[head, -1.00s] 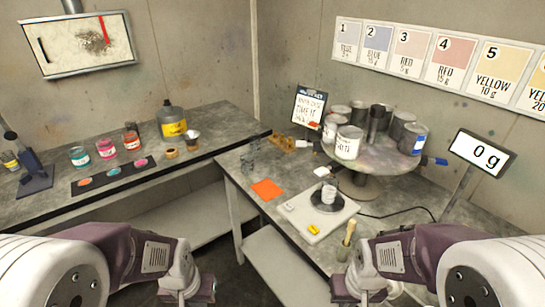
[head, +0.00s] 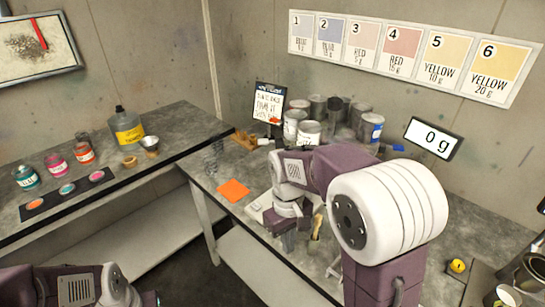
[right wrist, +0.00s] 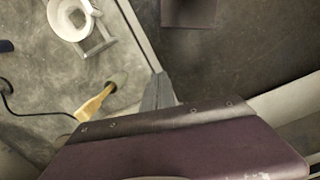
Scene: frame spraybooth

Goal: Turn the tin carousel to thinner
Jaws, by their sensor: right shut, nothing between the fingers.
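The tin carousel (head: 343,134) stands on the right-hand bench in the head view, a round turntable bearing several grey tins. One tin (head: 308,133) has a white label; another (head: 371,128) has a blue one. A blue handle (head: 397,147) sticks out at its right. My right arm hides its front and stand. Which tin is thinner cannot be read. My right gripper (head: 289,241) is shut and empty, pointing down over the front of the bench, short of the carousel. It also shows in the right wrist view (right wrist: 160,90). My left arm shows at lower left; its fingers are out of view.
A white scale (head: 256,207) is partly behind my arm. An orange sheet (head: 233,190) lies left of it. A display (head: 432,139) reads 0 g.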

